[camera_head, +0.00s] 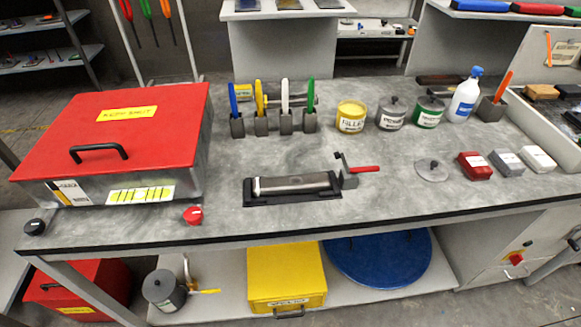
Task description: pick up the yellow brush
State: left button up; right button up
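A yellow brush (260,98) stands upright, handle up, in one of the dark square holders on the grey worktop. A blue brush (233,99) stands to its left, and a white brush (285,95) and a green brush (310,94) stand to its right, each in a holder of its own. The lower part of the yellow brush is hidden in its holder (261,127). Neither of my grippers is in view.
A large red-lidded box (115,125) fills the left of the worktop (330,220). A black clamp-like device with a red-handled crank (293,185) lies in front of the brushes. A yellow filler can (351,117), other cans and a blue-capped bottle (465,97) stand to the right.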

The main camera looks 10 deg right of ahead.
aim_at(258, 85)
jog(key=u, duration=0.05)
jog(key=k, duration=1.1)
jog(key=z, duration=1.05)
jog(key=i, duration=1.4)
jog(key=u, duration=0.4)
